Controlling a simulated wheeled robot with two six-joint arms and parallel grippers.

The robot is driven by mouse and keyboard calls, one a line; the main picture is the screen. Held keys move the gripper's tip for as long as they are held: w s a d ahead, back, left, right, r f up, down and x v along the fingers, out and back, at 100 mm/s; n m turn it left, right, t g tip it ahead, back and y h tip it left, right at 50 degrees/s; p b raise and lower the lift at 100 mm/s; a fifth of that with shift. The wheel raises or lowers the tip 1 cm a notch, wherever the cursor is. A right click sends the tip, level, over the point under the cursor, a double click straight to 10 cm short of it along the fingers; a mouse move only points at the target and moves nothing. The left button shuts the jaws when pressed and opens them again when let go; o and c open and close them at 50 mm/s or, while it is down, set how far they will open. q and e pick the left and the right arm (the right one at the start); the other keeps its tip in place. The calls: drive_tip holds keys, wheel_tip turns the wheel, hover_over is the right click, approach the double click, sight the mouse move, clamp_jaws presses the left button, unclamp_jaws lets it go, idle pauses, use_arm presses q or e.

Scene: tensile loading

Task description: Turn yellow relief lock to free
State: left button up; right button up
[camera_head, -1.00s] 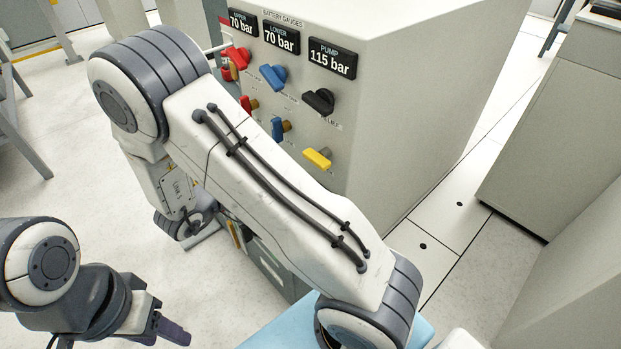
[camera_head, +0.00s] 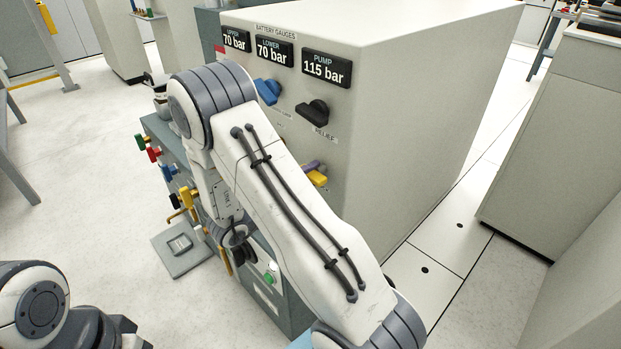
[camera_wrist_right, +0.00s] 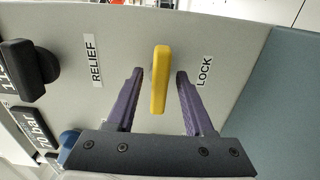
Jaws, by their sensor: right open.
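The yellow relief lock handle (camera_wrist_right: 159,80) stands out from the pale panel in the right wrist view, beside a LOCK label (camera_wrist_right: 205,70). Its long side runs up and down in that picture. My right gripper (camera_wrist_right: 159,72) is open, with one purple finger on each side of the handle. Gaps show between the handle and both fingers. In the head view the yellow handle (camera_head: 317,180) is partly hidden behind my right arm, with a purple fingertip (camera_head: 312,167) just above it. My left arm shows at the lower left; its fingers are out of the frame.
A black relief knob (camera_head: 312,112) and a blue knob (camera_head: 268,91) sit higher on the panel, under the gauges; the pump gauge (camera_head: 326,68) reads 115 bar. A grey bench with coloured knobs stands left of the cabinet. Open floor lies to its right.

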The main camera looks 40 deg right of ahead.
drive_tip(key=shift+d, duration=0.2)
clamp_jaws()
